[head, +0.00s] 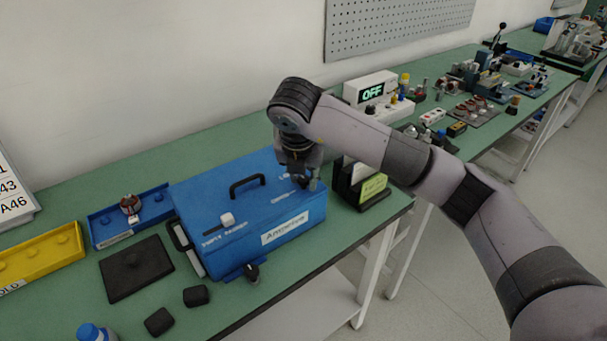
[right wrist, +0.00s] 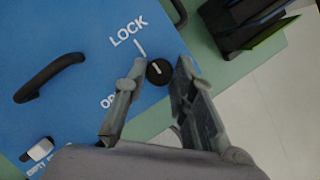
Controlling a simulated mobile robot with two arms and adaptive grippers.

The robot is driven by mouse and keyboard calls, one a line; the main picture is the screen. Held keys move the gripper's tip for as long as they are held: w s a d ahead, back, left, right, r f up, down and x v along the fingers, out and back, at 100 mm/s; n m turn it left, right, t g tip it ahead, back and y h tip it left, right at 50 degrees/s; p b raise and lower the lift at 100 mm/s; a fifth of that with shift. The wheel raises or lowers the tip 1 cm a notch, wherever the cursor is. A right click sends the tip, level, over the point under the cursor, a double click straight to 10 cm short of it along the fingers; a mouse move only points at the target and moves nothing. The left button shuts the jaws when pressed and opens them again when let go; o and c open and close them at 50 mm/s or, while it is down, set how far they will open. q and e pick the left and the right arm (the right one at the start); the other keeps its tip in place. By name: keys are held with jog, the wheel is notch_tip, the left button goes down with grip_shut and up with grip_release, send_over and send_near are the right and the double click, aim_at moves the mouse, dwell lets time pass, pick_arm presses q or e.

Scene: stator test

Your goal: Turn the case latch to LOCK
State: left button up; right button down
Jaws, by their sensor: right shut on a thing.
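The blue case (head: 245,190) stands on the green bench, with a black carrying handle (head: 247,183) on its lid. The case latch (right wrist: 159,72) is a round black knob with a short white mark, near the lid's right end. A white LOCK label (right wrist: 128,31) with a tick line lies beside it; the other label is partly hidden by a finger. My right gripper (right wrist: 156,78) is over the latch, shut on it with one finger on each side; it also shows in the head view (head: 305,182). My left gripper is not in view.
A black holder (head: 362,185) with a green-yellow card stands just right of the case. A blue tray (head: 105,232), a dark plate (head: 136,268) and small black blocks (head: 195,296) lie left and in front. An instrument reading OFF (head: 371,92) stands behind.

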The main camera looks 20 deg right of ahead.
jog(key=c, duration=1.3)
grip_release()
jog(key=shift+c, duration=0.2)
jog(key=v, duration=1.2)
jog(key=shift+w, duration=0.1)
